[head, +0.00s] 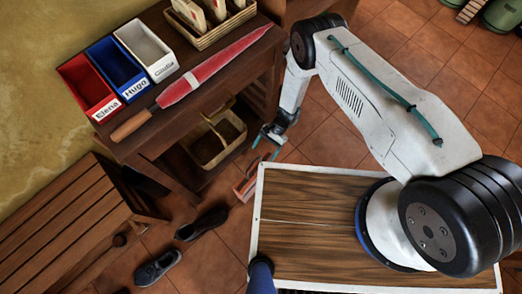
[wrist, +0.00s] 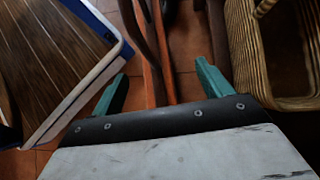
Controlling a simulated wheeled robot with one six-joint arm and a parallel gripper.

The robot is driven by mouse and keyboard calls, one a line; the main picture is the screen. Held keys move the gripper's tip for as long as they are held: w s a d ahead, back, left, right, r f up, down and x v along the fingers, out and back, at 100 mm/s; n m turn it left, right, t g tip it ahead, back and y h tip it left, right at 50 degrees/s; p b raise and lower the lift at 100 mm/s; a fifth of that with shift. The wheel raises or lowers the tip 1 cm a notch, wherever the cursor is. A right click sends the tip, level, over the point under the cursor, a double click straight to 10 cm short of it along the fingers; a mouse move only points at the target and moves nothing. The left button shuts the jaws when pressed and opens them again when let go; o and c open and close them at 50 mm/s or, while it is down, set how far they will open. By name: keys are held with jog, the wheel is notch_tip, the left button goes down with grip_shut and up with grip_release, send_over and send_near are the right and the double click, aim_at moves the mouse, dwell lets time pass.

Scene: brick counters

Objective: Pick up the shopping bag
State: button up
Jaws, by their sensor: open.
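My gripper (head: 268,143) hangs beside the dark wooden counter, left of my base, with its teal fingers apart. In the wrist view the gripper (wrist: 160,82) is open. A reddish-brown item (head: 245,185) lies on the floor below it. Long orange-brown strips (wrist: 154,60) pass between and beyond the fingers, and I cannot tell whether they touch. I cannot clearly identify a shopping bag. A woven basket-like holder (head: 216,143) stands on the lower shelf, and what seems the same one is right of the fingers in the wrist view (wrist: 243,45).
The counter (head: 205,98) carries red, blue and white bins, a long red-wrapped item (head: 205,75) and a woven tray (head: 215,33). A slatted bench (head: 60,225) and dark shoes (head: 200,224) are at left. The tiled floor (head: 320,150) has free room.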

aim_at(264, 159)
jog(key=f, duration=0.1)
jog(key=s+f, duration=0.1)
jog(key=f, duration=0.1)
jog(key=shift+s+a, duration=0.1)
jog(key=shift+s, duration=0.25)
jog(key=x, duration=0.6)
jog(key=shift+d+f, duration=0.25)
jog(key=c, duration=1.5)
